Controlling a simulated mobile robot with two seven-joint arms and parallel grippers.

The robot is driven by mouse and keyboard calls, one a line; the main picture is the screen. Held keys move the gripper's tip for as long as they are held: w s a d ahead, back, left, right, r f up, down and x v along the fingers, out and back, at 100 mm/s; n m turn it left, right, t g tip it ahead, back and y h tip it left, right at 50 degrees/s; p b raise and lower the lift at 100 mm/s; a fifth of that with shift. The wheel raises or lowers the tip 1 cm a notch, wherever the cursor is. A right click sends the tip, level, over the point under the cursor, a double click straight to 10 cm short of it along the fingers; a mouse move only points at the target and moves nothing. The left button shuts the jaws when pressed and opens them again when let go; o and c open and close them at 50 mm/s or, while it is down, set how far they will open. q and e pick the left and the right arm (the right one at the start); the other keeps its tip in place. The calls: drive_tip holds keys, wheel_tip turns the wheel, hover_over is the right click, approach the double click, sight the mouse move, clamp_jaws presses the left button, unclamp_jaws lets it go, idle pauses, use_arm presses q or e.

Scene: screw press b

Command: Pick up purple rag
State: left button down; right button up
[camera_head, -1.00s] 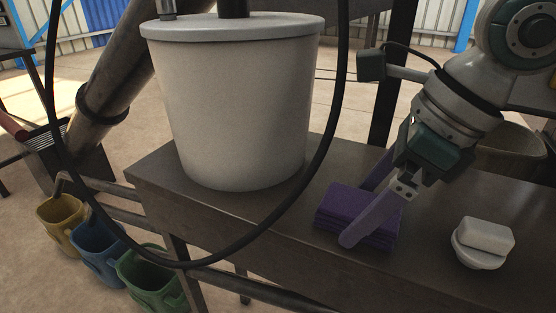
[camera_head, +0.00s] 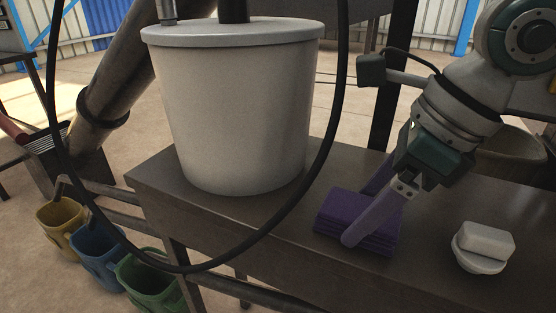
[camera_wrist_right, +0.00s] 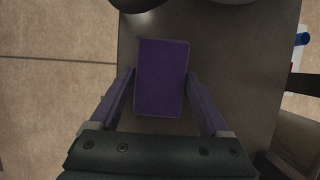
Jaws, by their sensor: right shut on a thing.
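The purple rag (camera_head: 345,222) is a folded, layered stack lying on the dark metal bench. My right gripper (camera_head: 362,213) reaches down to it from the upper right, one finger in front of the rag and one behind. In the right wrist view the rag (camera_wrist_right: 162,78) lies between the two fingers of my right gripper (camera_wrist_right: 160,82), which press at its sides near the end closest to me. The rag appears to rest on the bench still. My left gripper is not in view.
A large pale lidded tub (camera_head: 240,110) stands on the bench (camera_head: 290,238) left of the rag. A white block sits in a white dish (camera_head: 478,262) to the right. A black hose (camera_head: 325,160) loops in front. Yellow, blue and green buckets (camera_head: 150,282) stand lower left.

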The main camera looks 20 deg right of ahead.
drive_tip(key=shift+r+p, duration=0.4)
drive_tip(key=shift+r, duration=0.05)
wheel_tip(320, 180, up, 20)
drive_tip(key=p, duration=0.3)
drive_tip(key=shift+f+p, duration=0.2)
drive_tip(key=shift+p, duration=0.15)
drive_tip(key=o, duration=0.8)
drive_tip(key=shift+c, duration=0.2)
drive_tip(key=c, duration=0.6)
drive_tip(key=o, duration=0.6)
drive_tip(key=shift+c, duration=0.9)
drive_tip(key=c, duration=0.7)
